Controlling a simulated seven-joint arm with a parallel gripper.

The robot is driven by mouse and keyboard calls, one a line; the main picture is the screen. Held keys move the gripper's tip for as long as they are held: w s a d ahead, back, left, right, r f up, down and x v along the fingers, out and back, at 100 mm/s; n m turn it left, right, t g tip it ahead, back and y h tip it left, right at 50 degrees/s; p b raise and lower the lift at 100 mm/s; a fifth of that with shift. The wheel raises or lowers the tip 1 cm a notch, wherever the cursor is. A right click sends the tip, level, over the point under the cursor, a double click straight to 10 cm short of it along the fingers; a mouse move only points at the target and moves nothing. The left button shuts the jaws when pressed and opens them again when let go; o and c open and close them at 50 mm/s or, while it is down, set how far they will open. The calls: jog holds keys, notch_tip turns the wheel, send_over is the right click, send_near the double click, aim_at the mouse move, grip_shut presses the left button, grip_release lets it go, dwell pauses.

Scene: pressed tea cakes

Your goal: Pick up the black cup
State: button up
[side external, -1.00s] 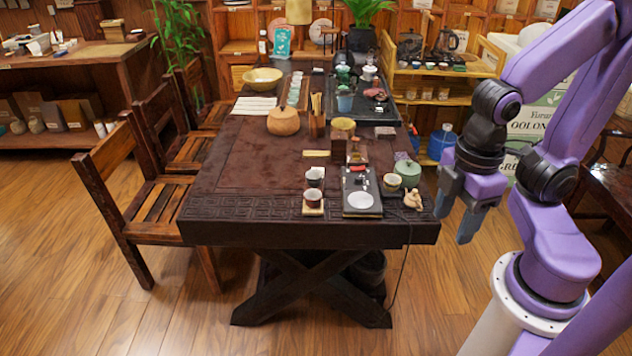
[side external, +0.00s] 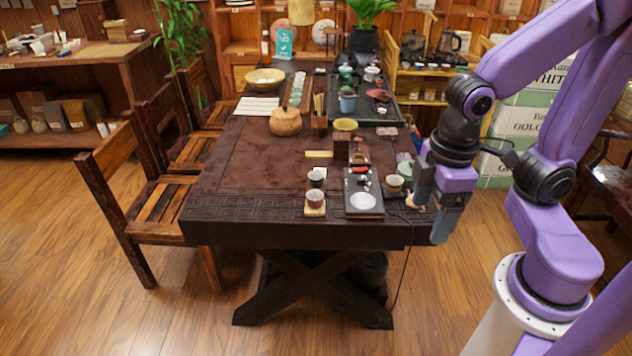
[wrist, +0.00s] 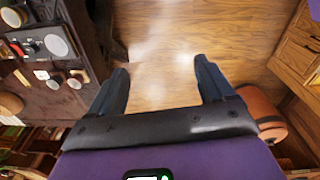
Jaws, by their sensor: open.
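A small black cup (side external: 316,178) stands on the front part of the dark table (side external: 250,215), just behind a brownish cup (side external: 314,198) on a wooden coaster. In the wrist view two small cups show at the left; the farther one (wrist: 54,83) appears to be the black cup, though it is small there. My gripper (side external: 436,212) hangs at the table's right front corner, to the right of the cups and apart from them. It is open and empty; in the wrist view its fingers (wrist: 160,70) are spread over bare floor.
A black tray (side external: 363,208) with a white disc lies between the cups and my gripper. A yellowish cup (side external: 394,184), a figurine (side external: 415,203) and a green pot (side external: 405,168) stand near the right edge. The table's left front is clear.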

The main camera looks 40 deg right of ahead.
jog(key=w+a+m+h, duration=0.15)
jog(key=w+m, duration=0.25)
jog(key=w, duration=0.4)
jog(key=w+a+m+y, duration=0.1)
jog(key=w+a+m, duration=0.15)
jog(key=w, duration=0.45)
jog(key=w+d+f+m+t+h, duration=0.1)
jog(key=w+d+f+m+h, duration=0.1)
jog(key=w+m, duration=0.75)
jog(key=m+h, duration=0.2)
jog(key=m, duration=0.6)
send_over(316, 175)
jog(key=s+a, duration=0.4)
jog(key=a, duration=0.3)
notch_tip(316, 175, down, 8)
jog(key=x, duration=1.7)
jog(key=shift+a+f, duration=0.1)
jog(key=shift+a, duration=0.25)
jog(key=c, duration=1)
